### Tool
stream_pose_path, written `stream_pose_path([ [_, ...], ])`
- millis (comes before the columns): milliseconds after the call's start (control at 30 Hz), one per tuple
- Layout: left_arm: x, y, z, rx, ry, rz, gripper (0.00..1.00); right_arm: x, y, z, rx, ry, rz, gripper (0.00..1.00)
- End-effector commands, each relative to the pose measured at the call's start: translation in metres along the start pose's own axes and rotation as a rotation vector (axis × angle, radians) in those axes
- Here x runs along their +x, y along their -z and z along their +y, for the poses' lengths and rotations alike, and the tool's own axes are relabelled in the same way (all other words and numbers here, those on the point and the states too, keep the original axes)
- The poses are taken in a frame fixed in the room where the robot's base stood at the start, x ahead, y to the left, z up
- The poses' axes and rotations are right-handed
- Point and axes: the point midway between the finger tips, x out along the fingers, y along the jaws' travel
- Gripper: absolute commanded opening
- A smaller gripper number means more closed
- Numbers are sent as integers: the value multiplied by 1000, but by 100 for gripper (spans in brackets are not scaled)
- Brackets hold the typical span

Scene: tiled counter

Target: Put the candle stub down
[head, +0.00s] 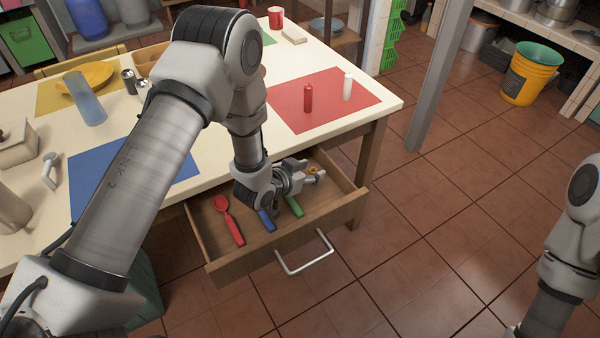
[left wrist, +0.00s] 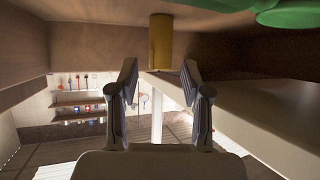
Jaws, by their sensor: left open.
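The candle stub (left wrist: 160,42) is a short yellow cylinder. In the left wrist view it appears upright against the drawer floor, which is at the top of that picture. In the head view only a small yellow bit of it (head: 312,170) shows beside my left gripper (head: 309,173). My left gripper is open inside the drawer, and its two fingers (left wrist: 158,80) are apart from the stub, one toward each side of it. My right gripper is out of view; only part of the right arm shows.
The open drawer (head: 345,206) also holds a red spoon-like utensil (head: 229,220), a blue-handled item (head: 266,221) and a green-handled item (head: 294,206). Above it, a red mat (head: 285,110) bears a red bottle-like item (head: 308,98) and a white one (head: 348,87).

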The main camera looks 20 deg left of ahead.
Motion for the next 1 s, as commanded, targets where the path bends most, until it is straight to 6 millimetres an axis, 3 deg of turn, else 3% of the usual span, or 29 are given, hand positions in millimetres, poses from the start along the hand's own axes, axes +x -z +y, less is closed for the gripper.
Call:
stream_pose_path([
  [300, -77, 0, -1, -7, 2, -2, 48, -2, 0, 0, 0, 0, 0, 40],
  [500, -110, 0, 0, -3, 1, 0, 48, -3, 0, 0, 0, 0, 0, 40],
  [1000, -114, 0, 0, -1, 0, 0, 48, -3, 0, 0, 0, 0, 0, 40],
])
